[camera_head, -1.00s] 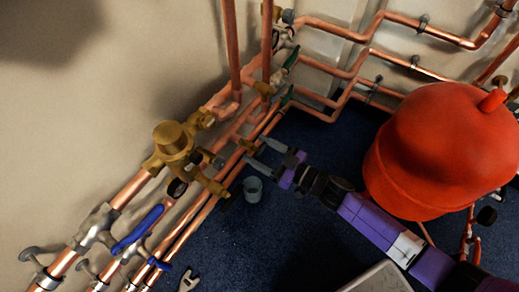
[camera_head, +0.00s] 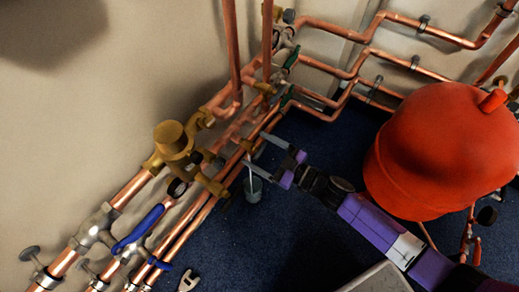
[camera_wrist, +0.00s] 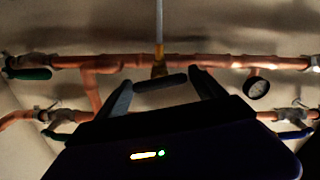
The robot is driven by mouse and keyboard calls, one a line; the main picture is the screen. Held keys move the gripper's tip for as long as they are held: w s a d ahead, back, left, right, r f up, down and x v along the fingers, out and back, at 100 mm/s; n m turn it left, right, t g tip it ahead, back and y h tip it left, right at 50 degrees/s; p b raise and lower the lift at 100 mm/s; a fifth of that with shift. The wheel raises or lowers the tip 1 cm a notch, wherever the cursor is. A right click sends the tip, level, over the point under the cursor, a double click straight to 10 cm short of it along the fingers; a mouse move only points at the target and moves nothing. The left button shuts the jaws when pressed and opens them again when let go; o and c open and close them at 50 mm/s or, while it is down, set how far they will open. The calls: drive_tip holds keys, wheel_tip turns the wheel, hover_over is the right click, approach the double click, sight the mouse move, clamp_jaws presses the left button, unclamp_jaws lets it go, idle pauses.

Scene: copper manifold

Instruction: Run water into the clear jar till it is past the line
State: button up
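The clear jar (camera_head: 252,190) stands on the blue floor below the pipes in the head view, looking small and grey. A thin pale stream of water (camera_head: 249,174) falls into it. In the wrist view the stream (camera_wrist: 158,22) leaves a small brass valve (camera_wrist: 158,69) on the copper pipe. The valve's dark handle (camera_wrist: 160,82) lies crosswise between my fingertips. My gripper (camera_head: 253,148) is open, with its fingers on either side of the handle, and it also shows in the wrist view (camera_wrist: 160,85). The jar's line and water level are too small to make out.
A large red tank (camera_head: 440,150) stands close to my arm on the right. Copper pipes (camera_head: 190,235) run along the wall, with a brass valve body (camera_head: 173,142) and a blue lever (camera_head: 138,230). A wrench (camera_head: 188,281) lies on the floor. A gauge (camera_wrist: 256,88) hangs near the gripper.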

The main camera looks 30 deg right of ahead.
idle(0.3)
drive_tip(key=p+v, duration=0.2)
drive_tip(key=v, duration=0.5)
drive_tip(key=shift+s+d, duration=0.2)
drive_tip(key=shift+s, duration=0.15)
idle(1.3)
